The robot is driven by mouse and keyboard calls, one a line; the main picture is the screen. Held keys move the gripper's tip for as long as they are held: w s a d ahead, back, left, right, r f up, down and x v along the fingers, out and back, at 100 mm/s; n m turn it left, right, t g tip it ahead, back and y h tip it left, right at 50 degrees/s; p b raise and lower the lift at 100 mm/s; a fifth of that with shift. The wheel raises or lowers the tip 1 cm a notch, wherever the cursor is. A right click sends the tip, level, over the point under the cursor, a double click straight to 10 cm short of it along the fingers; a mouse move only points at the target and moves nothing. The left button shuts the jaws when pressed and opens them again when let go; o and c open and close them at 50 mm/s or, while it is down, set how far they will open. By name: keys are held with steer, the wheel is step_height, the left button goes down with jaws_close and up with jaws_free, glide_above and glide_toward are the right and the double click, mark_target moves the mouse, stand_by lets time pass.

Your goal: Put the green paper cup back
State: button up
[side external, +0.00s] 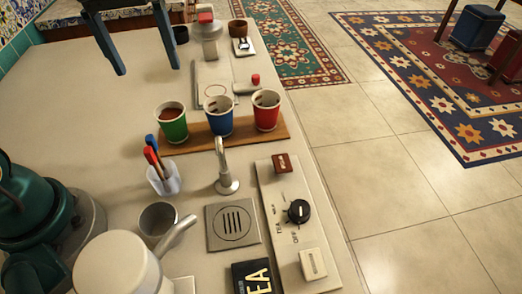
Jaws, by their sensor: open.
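The green paper cup (171,126) stands upright at the left end of a wooden board (205,153), with brown contents showing inside. A blue cup (218,124) and a red cup (266,116) stand to its right on the same board. My gripper (147,71) is at the top left, beyond the green cup and apart from it. Its two dark fingers are spread and nothing shows between them.
The counter left of the green cup is clear.

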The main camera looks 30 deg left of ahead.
steer(key=s+d+f+m+t, duration=0.2)
steer(key=s+d+m+t, duration=0.1)
steer(key=s+m, duration=0.4)
steer(key=shift+s+f+m+t, duration=0.3)
steer(key=shift+s+t, duration=0.5)
steer(key=shift+s, duration=0.5)
